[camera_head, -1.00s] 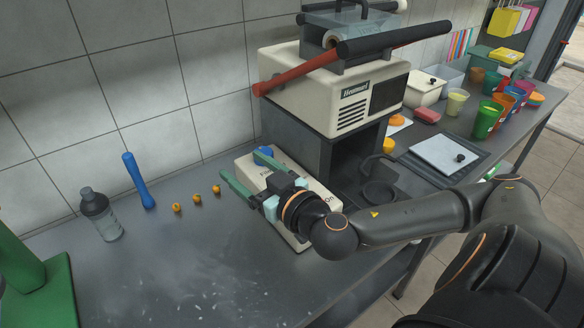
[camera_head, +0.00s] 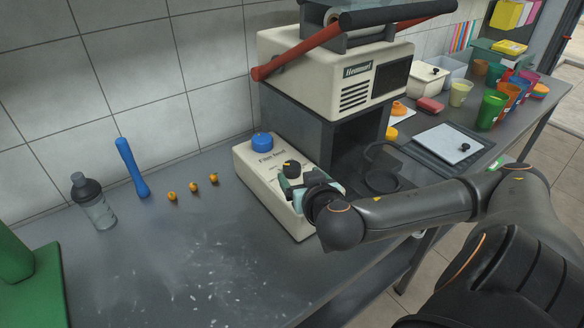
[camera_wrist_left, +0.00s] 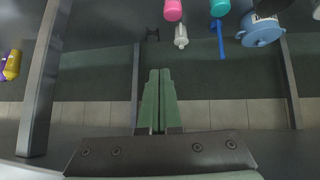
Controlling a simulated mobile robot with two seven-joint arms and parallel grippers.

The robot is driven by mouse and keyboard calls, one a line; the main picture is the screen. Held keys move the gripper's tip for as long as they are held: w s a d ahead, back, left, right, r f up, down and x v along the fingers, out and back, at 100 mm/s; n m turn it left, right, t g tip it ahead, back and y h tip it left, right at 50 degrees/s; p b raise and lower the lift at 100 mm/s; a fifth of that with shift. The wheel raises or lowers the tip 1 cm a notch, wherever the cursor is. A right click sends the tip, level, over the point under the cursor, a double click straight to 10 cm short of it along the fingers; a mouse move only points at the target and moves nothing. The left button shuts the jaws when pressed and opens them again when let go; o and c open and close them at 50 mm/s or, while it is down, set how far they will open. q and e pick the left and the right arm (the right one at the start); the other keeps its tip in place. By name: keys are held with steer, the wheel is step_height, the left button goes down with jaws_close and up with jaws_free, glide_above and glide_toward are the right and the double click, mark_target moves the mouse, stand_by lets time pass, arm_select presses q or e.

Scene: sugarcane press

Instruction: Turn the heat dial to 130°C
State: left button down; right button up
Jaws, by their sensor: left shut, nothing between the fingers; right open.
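The control box (camera_head: 245,166) is a cream block with printed labels, standing in front of the sugarcane press. A black dial (camera_head: 291,167) with a light pointer mark sits on its top face, and a blue knob (camera_head: 262,141) sits at its far end. The degree markings are too small to read. My right gripper (camera_head: 302,180) is open at the near side of the black dial, over the box, and covers its near end. I cannot tell whether it touches the dial. My left gripper (camera_wrist_left: 160,100) is shut and empty in the left wrist view, away from the box.
The cream press (camera_head: 330,75) with red and black levers stands on a dark stand behind the box. Cups and a tray (camera_head: 445,146) stand right.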

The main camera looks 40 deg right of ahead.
mark_target(293, 167)
steer(key=x, duration=0.3)
steer(key=shift+w+d, duration=0.15)
steer(key=x, duration=0.3)
steer(key=shift+w, duration=0.15)
steer(key=shift+w+d+f, duration=0.3)
steer(key=shift+w, duration=0.15)
arm_select(q)
steer(key=shift+w+d+r, duration=0.3)
steer(key=shift+w+r, duration=0.05)
steer(key=shift+w, duration=0.3)
steer(key=shift+f, duration=0.1)
arm_select(e)
steer(key=shift+c, duration=0.3)
steer(key=shift+c, duration=0.8)
arm_select(q)
steer(key=shift+r, duration=0.2)
arm_select(e)
jaws_close()
